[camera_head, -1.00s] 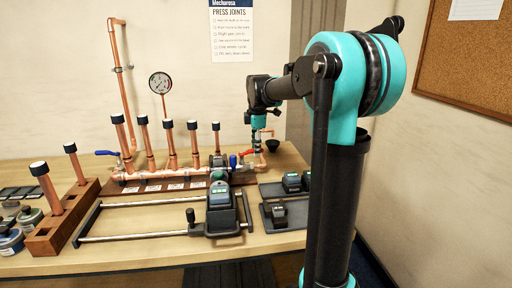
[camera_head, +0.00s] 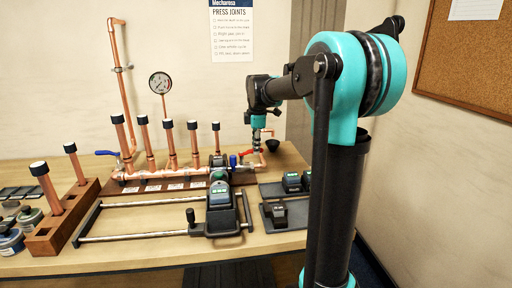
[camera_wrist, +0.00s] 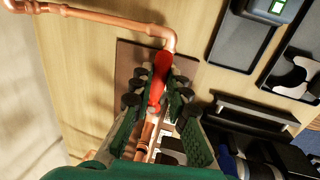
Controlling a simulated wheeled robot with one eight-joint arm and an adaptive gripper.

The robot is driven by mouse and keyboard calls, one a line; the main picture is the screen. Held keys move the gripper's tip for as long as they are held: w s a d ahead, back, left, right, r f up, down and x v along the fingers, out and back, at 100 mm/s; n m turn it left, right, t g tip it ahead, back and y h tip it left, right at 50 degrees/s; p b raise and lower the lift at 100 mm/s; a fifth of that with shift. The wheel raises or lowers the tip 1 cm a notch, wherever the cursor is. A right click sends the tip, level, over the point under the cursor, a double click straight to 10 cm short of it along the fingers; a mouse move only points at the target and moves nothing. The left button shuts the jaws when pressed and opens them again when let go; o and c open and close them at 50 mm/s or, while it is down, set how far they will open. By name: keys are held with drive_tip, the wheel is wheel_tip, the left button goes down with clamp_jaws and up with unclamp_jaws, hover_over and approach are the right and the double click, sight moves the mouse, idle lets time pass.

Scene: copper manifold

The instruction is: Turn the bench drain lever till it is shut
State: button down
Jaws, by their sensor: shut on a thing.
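The red lever (camera_wrist: 158,82) lies between my gripper's fingers (camera_wrist: 156,96) in the wrist view, with dark finger pads close against both sides of it. My gripper is shut on it. Below the lever in that view, a copper pipe (camera_wrist: 145,137) runs on between the fingers. In the head view, my gripper (camera_head: 257,139) points down at the right end of the copper manifold (camera_head: 160,172), and the red lever (camera_head: 247,153) shows beside it. The lever's pivot is largely hidden, so its exact angle is hard to tell.
A blue lever (camera_head: 233,161) sits just left of the red one. Capped copper risers and a pressure gauge (camera_head: 160,84) stand to the left. A press tool (camera_head: 221,204) lies in front.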

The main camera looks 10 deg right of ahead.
drive_tip(key=s+a+m+g+h, duration=0.2)
drive_tip(key=s+a+m, duration=0.3)
drive_tip(key=m, duration=1.3)
drive_tip(key=shift+a, duration=0.75)
drive_tip(key=shift+m, duration=0.3)
drive_tip(key=c, duration=1.5)
unclamp_jaws()
drive_tip(key=shift+a, duration=0.15)
drive_tip(key=shift+o, duration=0.2)
